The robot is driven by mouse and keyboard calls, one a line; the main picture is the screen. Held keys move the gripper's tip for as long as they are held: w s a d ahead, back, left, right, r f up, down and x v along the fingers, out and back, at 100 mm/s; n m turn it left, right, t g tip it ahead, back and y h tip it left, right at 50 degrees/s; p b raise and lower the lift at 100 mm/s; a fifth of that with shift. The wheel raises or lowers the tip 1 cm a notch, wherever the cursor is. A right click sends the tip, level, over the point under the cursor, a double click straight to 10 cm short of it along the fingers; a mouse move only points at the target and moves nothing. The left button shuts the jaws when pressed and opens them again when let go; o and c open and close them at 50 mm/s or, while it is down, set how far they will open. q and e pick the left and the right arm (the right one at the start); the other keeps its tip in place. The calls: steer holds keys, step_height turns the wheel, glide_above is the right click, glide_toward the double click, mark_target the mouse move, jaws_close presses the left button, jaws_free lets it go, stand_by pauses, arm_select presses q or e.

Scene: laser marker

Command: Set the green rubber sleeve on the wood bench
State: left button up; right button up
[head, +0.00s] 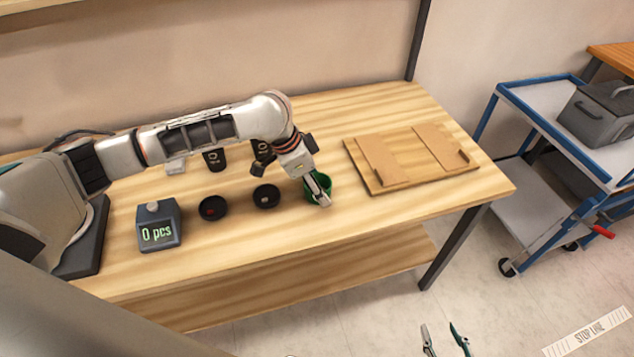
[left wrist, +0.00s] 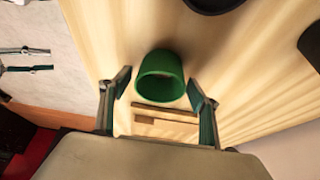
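The green rubber sleeve (head: 326,184) is on the wood bench (head: 240,245), just left of the wooden board. My left gripper (head: 318,190) is over it in the head view and hides part of it. In the left wrist view the sleeve (left wrist: 161,80) shows between the two spread fingers of my left gripper (left wrist: 157,90), with a gap on each side, so that gripper is open. My right gripper (head: 446,340) is at the bottom edge of the head view, off the front of the bench. Its fingers are apart and empty.
Two dark round dishes (head: 213,208) (head: 266,196) and a counter reading "0 pcs" (head: 158,229) stand left of the sleeve. A wooden board (head: 410,182) with two flat pieces lies to its right. A blue-framed cart (head: 545,115) with a grey box (head: 598,113) stands beyond the bench's right end.

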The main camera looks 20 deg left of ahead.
stand_by(0.3)
arm_select(q)
steer(key=shift+a+r, duration=0.1)
steer(key=shift+r, duration=0.2)
steer(key=p+v, duration=0.2)
steer(key=v, duration=0.9)
steer(key=shift+r, duration=0.3)
steer(key=shift+s, duration=0.1)
